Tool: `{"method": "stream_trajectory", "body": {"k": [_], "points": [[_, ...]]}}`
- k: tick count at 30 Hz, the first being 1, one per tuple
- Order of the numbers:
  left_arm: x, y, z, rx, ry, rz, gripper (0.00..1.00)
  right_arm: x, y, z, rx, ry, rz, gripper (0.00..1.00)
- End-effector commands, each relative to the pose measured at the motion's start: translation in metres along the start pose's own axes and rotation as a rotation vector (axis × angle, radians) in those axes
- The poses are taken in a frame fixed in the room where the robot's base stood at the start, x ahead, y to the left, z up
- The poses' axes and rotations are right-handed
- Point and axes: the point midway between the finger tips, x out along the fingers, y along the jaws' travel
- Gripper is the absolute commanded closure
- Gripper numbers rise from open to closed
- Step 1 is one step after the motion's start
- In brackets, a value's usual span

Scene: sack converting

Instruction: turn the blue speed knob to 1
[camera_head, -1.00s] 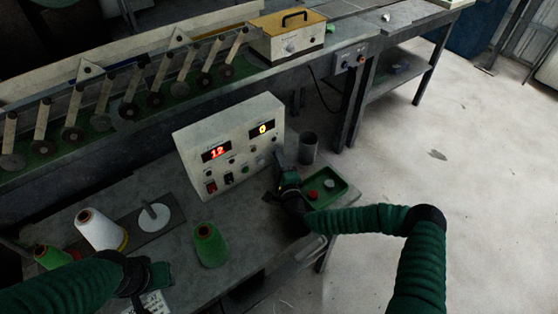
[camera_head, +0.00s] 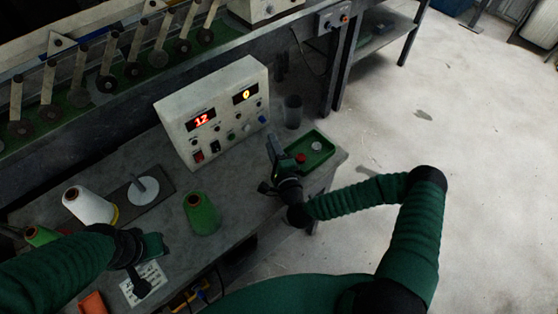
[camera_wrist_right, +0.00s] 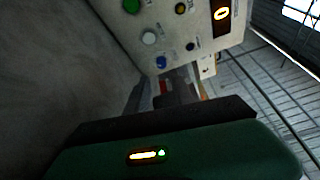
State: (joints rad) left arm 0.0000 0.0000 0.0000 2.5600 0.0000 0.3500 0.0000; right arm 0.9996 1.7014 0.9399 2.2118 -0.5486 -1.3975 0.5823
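The pale control box (camera_head: 222,131) stands on the grey bench. Its red display (camera_head: 201,119) reads 12 and its yellow display (camera_head: 245,95) reads 0. My right gripper (camera_head: 271,143) is just in front of the panel's lower right corner, apart from the knob. Its finger gap is not clear. My left gripper (camera_head: 140,277) is low over the bench's near left; its fingers are unclear.
A green tray (camera_head: 327,153) with a red item lies right of my right gripper. A dark cup (camera_head: 292,112) stands behind it. A green cone (camera_head: 203,215), a white cone (camera_head: 88,205) and a disc spindle (camera_head: 143,190) stand left. Open floor lies right.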

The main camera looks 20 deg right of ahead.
Motion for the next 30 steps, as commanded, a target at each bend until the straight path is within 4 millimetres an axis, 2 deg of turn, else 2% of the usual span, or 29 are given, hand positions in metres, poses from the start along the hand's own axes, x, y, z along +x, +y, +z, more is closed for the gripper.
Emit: {"method": "stream_trajectory", "body": {"k": [3, 6, 10, 14, 30], "points": [[0.002, 0.0, 0.001, 0.0, 0.0, 0.0, 0.64, -0.034, 0.002, 0.0, 0.002, -0.002, 0.004, 0.72], [0.003, 0.0, 0.001, 0.0, 0.0, 0.0, 0.64, -0.057, 0.002, 0.0, 0.002, -0.001, 0.003, 0.72], [0.004, 0.0, 0.001, 0.0, 0.0, 0.0, 0.64, -0.076, 0.002, 0.0, 0.001, -0.001, 0.002, 0.72], [0.004, 0.0, 0.001, 0.0, 0.0, 0.0, 0.64, -0.082, 0.002, 0.0, 0.001, 0.0, 0.001, 0.72], [0.004, 0.0, 0.001, 0.0, 0.0, 0.0, 0.64, -0.082, 0.001, 0.0, 0.0, 0.0, 0.001, 0.72]]}}
